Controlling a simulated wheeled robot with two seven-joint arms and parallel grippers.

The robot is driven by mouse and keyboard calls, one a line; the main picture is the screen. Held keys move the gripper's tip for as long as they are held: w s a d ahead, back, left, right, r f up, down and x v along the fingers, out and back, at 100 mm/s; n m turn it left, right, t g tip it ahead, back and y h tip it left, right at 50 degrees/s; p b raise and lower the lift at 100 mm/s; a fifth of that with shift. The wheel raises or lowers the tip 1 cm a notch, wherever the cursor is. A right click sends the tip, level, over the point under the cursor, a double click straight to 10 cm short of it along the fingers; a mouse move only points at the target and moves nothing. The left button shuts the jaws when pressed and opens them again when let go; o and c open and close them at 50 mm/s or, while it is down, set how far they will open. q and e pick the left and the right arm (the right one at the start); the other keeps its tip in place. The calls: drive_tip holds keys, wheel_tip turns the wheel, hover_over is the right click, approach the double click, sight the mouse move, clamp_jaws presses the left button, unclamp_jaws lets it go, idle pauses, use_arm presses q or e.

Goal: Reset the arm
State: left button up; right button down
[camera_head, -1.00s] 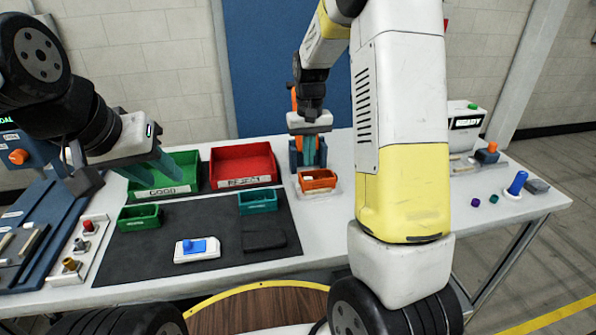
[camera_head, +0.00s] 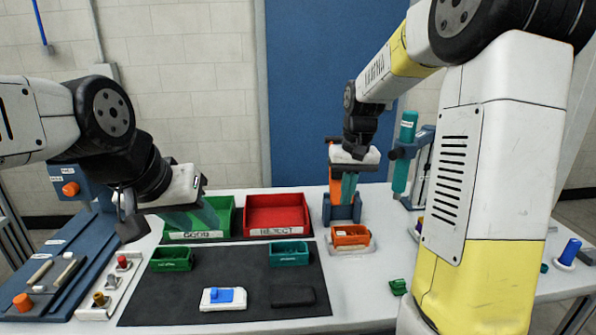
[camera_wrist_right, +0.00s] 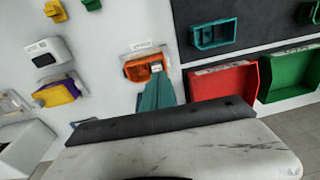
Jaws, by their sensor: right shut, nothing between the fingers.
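My left gripper (camera_head: 198,218) comes in from the left, with its teal fingers in front of the green bin labelled GOOD (camera_head: 232,216). Its fingertip gap does not show clearly. My right gripper (camera_head: 348,190) points down above the table, behind the small orange bin (camera_head: 350,241) in the head view. Its teal fingers are together with nothing between them. In the right wrist view, the teal fingers (camera_wrist_right: 157,95) show beside the orange bin (camera_wrist_right: 133,72). I cannot tell whether they touch it.
A red reject bin (camera_head: 276,215) stands right of the green bin. A dark mat (camera_head: 240,275) carries a small green bin (camera_head: 171,259), a teal bin (camera_head: 289,253) and a white fixture with a blue part (camera_head: 222,298). A blue stand with a teal cylinder (camera_head: 408,126) is right of my right gripper.

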drive_tip(key=s+a+r+t, duration=0.1)
drive_tip(key=s+r, duration=0.3)
drive_tip(key=s, duration=0.6)
drive_tip(key=s+a+r+t+y, duration=0.1)
drive_tip(key=s+r+t, duration=0.3)
drive_tip(key=s, duration=0.6)
drive_tip(key=shift+s+y, duration=0.3)
drive_tip(key=shift+s, duration=0.1)
